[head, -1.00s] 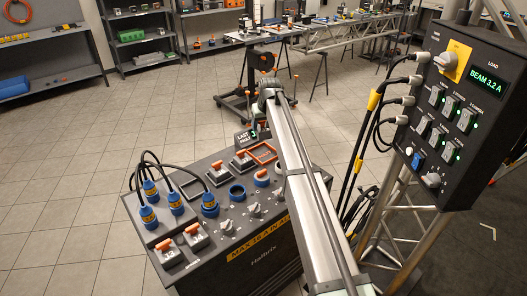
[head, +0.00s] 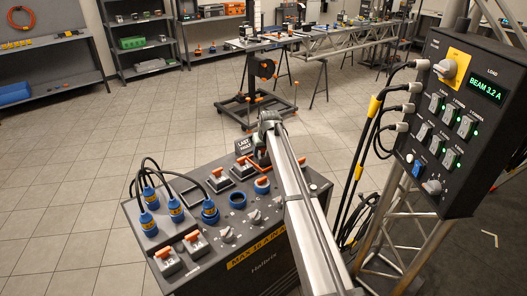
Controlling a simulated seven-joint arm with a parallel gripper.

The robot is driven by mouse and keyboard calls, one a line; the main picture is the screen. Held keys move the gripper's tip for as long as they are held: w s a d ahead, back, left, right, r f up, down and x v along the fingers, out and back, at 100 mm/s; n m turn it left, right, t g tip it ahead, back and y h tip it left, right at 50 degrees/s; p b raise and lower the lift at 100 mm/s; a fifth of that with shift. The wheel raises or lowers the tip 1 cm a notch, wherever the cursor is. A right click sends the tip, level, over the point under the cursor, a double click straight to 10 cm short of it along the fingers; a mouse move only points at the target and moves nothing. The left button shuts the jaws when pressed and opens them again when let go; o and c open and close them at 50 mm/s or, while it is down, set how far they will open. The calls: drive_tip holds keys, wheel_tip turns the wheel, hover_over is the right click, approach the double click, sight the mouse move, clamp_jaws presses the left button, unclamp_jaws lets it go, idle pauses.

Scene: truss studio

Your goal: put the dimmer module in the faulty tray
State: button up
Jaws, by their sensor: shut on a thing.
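My gripper (head: 260,152) is at the far right part of the console, over the red-orange rimmed tray (head: 251,163). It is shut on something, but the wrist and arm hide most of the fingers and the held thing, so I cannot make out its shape. I cannot tell whether the held thing touches the tray floor. Two grey modules with orange handles, one at the left (head: 218,179) and one nearer the tray (head: 243,169), sit in the console's back row. Two more modules (head: 167,261) (head: 196,244) are at its front left.
A small "LAST FAULT" display (head: 243,145) stands beside the gripper. A control box (head: 446,165) on a truss is at the right.

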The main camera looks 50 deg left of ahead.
drive_tip(key=o, duration=1.3)
drive_tip(key=shift+f, duration=0.1)
drive_tip(key=shift+c, duration=0.2)
drive_tip(key=v, duration=1.2)
